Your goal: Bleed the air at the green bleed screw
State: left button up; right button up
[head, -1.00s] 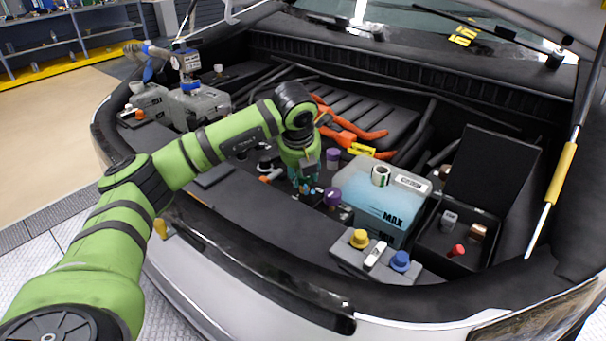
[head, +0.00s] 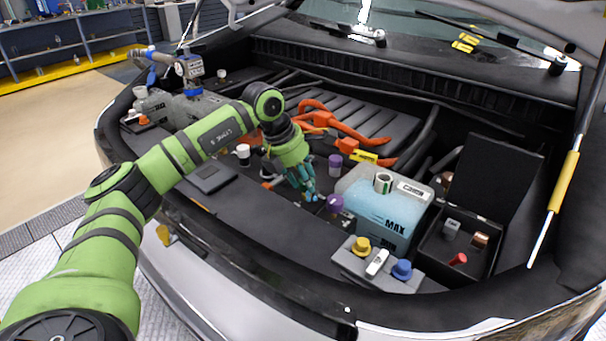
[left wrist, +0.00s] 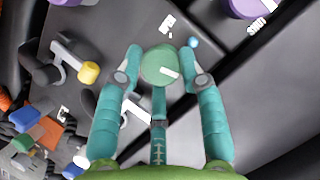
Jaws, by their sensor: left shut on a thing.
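The green bleed screw (left wrist: 160,66) shows in the left wrist view as a round, pale green head with a white mark across its top. My left gripper (left wrist: 162,72) has teal fingers on both sides of the screw head and is shut on it. In the head view my left gripper (head: 310,197) points down at the dark panel left of the coolant tank (head: 378,218), and its fingers hide the screw there. My right gripper is in neither view.
Purple knobs (head: 335,203) stand close right of the gripper; one shows in the left wrist view (left wrist: 246,8). A yellow-tipped lever (left wrist: 88,72) lies left of the fingers. A block with yellow and blue caps (head: 350,262) and an open black box (head: 428,255) are further right.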

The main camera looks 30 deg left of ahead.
pick_arm(q)
jog(key=shift+w+d+r+m+h+p, duration=0.15)
jog(key=shift+r+m+h+p, duration=0.1)
jog(key=shift+m, duration=0.35)
jog(key=shift+w+a+r+m+h+p, duration=0.1)
jog(key=shift+w+r+m+h+p, duration=0.1)
jog(key=shift+m, duration=0.4)
jog(key=shift+f+m+g+h, duration=0.1)
jog(key=shift+m+g+h, duration=0.2)
jog(key=shift+m, duration=0.3)
jog(key=shift+d+f+m, duration=0.1)
jog(key=shift+m, duration=0.2)
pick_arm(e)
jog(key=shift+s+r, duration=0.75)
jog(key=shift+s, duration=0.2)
pick_arm(q)
jog(key=o, duration=1.1)
jog(key=shift+d, duration=0.1)
jog(key=shift+f, duration=0.1)
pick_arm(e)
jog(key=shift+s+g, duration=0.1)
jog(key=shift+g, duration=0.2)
pick_arm(q)
jog(key=shift+s, duration=0.1)
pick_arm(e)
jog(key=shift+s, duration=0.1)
